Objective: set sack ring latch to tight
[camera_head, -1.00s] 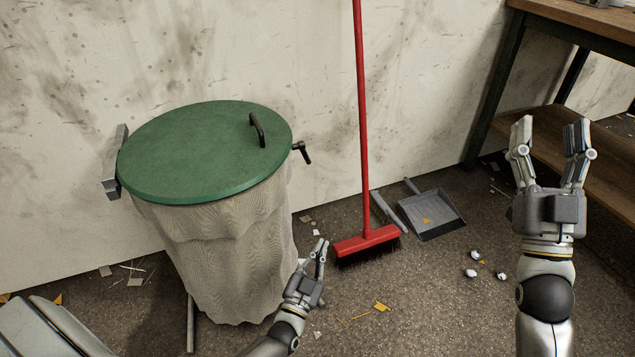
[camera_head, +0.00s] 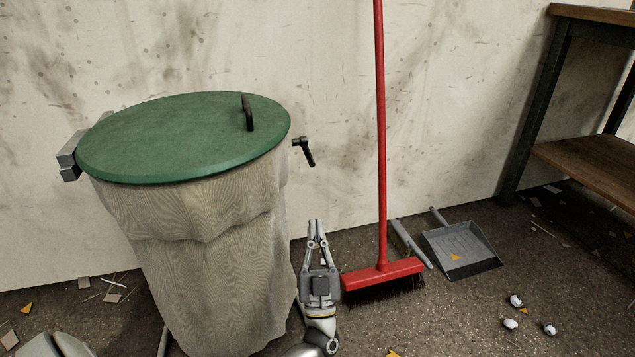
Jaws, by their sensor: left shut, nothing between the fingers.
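The sack stand holds a pale grey-beige sack (camera_head: 215,265) under a round green lid (camera_head: 170,140) with a black handle (camera_head: 247,113). The black latch lever (camera_head: 305,152) sticks out at the right of the rim, its arm hanging down and slightly right. My left gripper (camera_head: 316,224) is beside the sack's right side, below the latch and apart from it. Its fingers point up and are shut on nothing. My right gripper is out of view.
A red broom (camera_head: 382,268) stands just right of my left gripper, against the wall. A grey dustpan (camera_head: 462,250) lies farther right, with crumpled bits and scraps on the floor. A wooden shelf bench (camera_head: 590,170) is at the far right.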

